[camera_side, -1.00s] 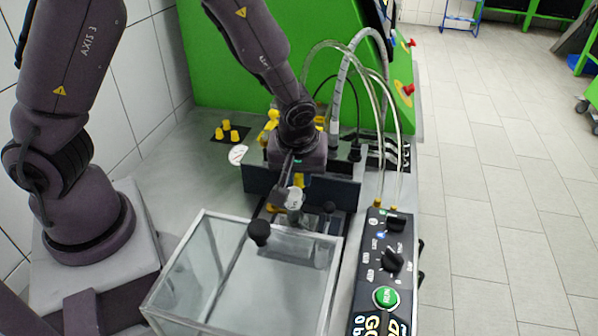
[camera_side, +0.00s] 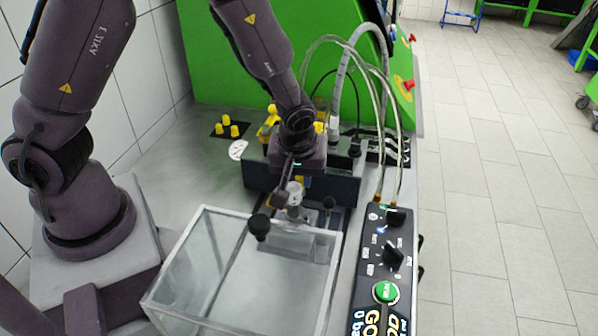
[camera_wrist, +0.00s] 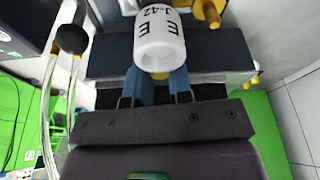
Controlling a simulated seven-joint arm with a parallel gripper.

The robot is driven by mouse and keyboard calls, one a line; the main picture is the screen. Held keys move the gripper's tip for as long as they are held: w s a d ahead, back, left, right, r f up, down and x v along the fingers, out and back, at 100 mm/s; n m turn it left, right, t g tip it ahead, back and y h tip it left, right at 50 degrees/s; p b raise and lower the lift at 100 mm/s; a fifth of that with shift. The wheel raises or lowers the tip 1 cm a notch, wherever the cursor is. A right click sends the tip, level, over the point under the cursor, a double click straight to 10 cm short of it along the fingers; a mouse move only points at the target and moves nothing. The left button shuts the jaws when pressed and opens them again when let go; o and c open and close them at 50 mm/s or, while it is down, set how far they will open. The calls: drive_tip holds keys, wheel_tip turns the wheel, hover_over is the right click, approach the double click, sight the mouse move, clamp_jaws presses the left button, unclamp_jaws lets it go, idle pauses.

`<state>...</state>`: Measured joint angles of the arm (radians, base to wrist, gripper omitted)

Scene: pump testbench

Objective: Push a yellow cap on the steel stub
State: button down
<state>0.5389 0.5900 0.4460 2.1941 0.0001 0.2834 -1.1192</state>
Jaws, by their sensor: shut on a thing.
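My gripper (camera_side: 296,178) is low over the fixture behind the clear box in the side view. Its blue fingers (camera_wrist: 158,88) are shut in the wrist view. A pale, steel-looking upright piece (camera_side: 295,193), which I take for the stub, stands directly under the fingers. Whether the cap touches it or sits on it cannot be told. A white cylinder marked "E J-42" (camera_wrist: 160,40) covers the fingertips in the wrist view. Several other yellow caps (camera_side: 225,127) stand on a dark pad at the back left.
A clear box (camera_side: 190,265) stands in front, with a black knob (camera_side: 259,227) above it. A control panel (camera_side: 374,290) lies at right. Clear hoses (camera_side: 398,150) arch behind. A dark block (camera_side: 340,190) sits close to my gripper. The bench's left part is mostly clear.

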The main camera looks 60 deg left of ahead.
drive_tip(key=shift+f, duration=0.6)
idle(0.8)
drive_tip(key=c, duration=0.9)
unclamp_jaws()
drive_tip(key=shift+c, duration=0.2)
drive_tip(key=shift+r, duration=3.55)
